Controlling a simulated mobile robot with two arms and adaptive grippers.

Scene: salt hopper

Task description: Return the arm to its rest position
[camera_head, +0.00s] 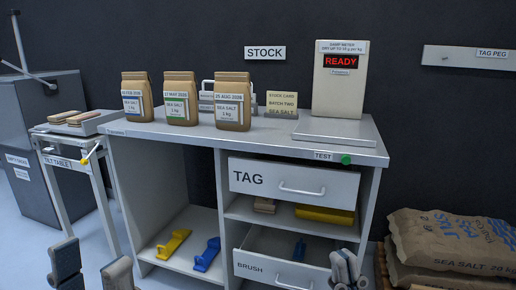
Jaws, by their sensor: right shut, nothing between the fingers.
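My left gripper (92,268) is at the bottom left edge of the view, its two grey fingers apart with nothing visible between them. It is in front of the bench, below the tilt table. My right gripper (346,268) is at the bottom, just in front of the right side of the brush drawer (262,268). Its fingers are together and empty.
Three brown sea salt bags (233,102) stand on the bench (265,136), beside a stock card (282,103) and a damp meter (340,80) reading READY. The tilt table (75,130) is left. A yellow scoop (174,244) and blue scoop (207,254) lie below. Large sacks (450,240) are right.

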